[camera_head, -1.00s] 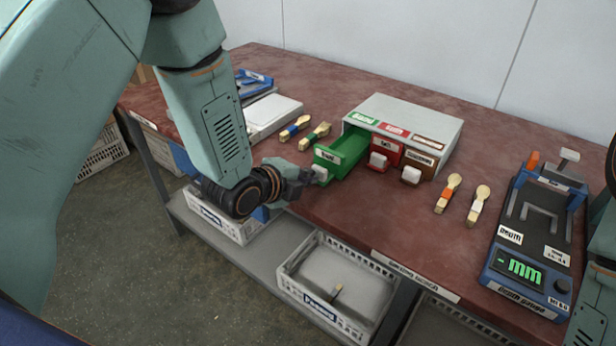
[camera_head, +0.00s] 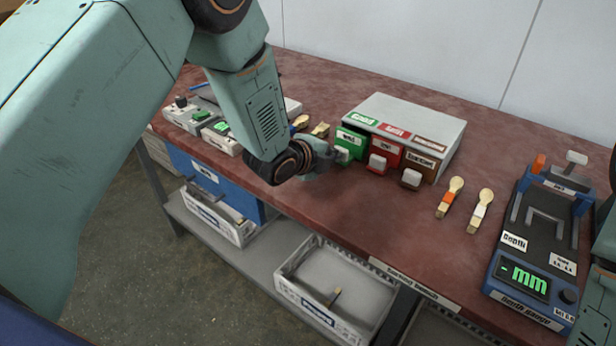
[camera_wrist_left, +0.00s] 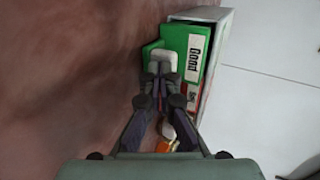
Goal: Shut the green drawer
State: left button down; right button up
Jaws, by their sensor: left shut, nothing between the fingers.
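The green drawer (camera_head: 351,141) is the left one of three in the grey cabinet (camera_head: 405,115). Its front stands close to the cabinet face, and I cannot tell whether a small gap remains. It also shows in the left wrist view (camera_wrist_left: 175,38), with its pale handle (camera_wrist_left: 163,60). My left gripper (camera_head: 338,156) is shut and empty, with its fingertips at this handle. In the left wrist view the fingertips (camera_wrist_left: 160,78) meet the handle or lie just in front of it. My right gripper is not in view.
The red drawer (camera_head: 386,156) and brown drawer (camera_head: 418,168) are shut beside it. Spoons (camera_head: 451,197) lie right of the cabinet, others behind my left wrist. A depth gauge (camera_head: 530,245) stands at the right. The table front (camera_head: 370,225) is clear.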

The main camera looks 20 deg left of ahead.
aim_at(354, 143)
pick_arm(q)
jog(key=shift+w+d, duration=0.25)
jog(key=shift+w, duration=0.35)
jog(key=shift+w+d, duration=0.2)
jog(key=shift+w, duration=0.35)
jog(key=shift+w+r, duration=0.15)
jog(key=shift+r, duration=0.05)
